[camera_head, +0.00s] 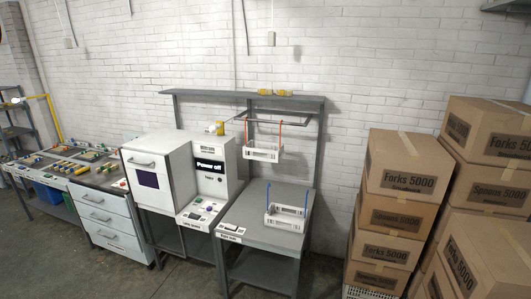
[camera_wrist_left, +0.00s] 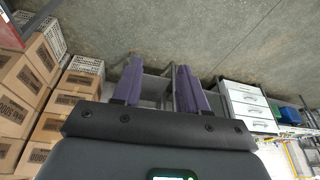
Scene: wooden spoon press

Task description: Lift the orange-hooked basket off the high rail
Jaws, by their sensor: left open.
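A white basket (camera_head: 263,153) with orange hooks (camera_head: 280,138) hangs from the high grey rail (camera_head: 277,121) on the frame above the right-hand workbench. A second white basket (camera_head: 285,219) with blue hooks (camera_head: 269,196) sits on that bench's top, below the hanging one. My left gripper (camera_wrist_left: 158,72) shows in the left wrist view with its two purple fingers apart and nothing between them. Neither basket can be made out in the left wrist view. Neither gripper shows in the head view.
A white press machine (camera_head: 208,167) stands left of the grey bench (camera_head: 243,232). Tall stacks of cardboard boxes (camera_head: 401,165) stand to the right. Yellow items (camera_head: 275,92) lie on the upper shelf (camera_head: 200,93). The floor in front is clear.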

